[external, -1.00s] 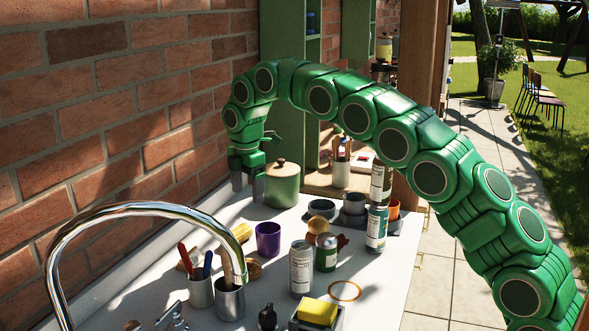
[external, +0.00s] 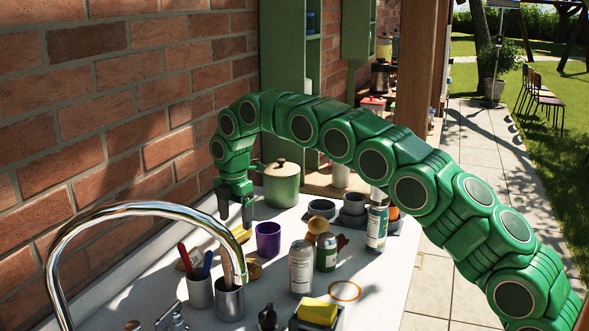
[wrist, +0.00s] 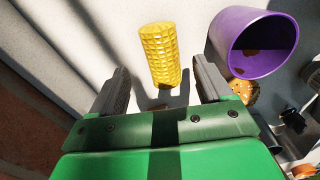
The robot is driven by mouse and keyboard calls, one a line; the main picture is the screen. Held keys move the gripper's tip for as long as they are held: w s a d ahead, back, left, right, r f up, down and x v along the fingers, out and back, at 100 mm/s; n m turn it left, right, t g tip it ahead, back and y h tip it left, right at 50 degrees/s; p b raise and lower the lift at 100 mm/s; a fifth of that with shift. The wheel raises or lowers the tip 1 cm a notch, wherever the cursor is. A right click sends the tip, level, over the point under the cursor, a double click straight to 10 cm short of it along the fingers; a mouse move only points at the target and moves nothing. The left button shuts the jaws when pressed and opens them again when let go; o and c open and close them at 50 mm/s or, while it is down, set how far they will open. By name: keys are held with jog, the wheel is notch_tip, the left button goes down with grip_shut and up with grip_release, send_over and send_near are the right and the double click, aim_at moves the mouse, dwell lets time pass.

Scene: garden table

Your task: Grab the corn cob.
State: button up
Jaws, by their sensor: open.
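The yellow corn cob (wrist: 159,52) lies on the white counter in the wrist view, ahead of my gripper and between the lines of its two fingers. In the external view the corn cob (external: 241,234) shows just below my gripper (external: 235,224), partly hidden by it. My gripper also shows in the wrist view (wrist: 160,88); its grey fingers are apart with nothing held between them. It points down above the counter, close to the cob.
A purple cup (external: 268,239) stands just right of the corn cob. A green lidded pot (external: 281,185) stands behind. The brick wall (external: 110,110) is close on the left.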

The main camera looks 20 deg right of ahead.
jog(key=f, duration=0.4)
jog(key=shift+s+a+f, duration=0.1)
jog(key=shift+s+f, duration=0.05)
jog(key=shift+s, duration=0.05)
jog(key=c, duration=1.2)
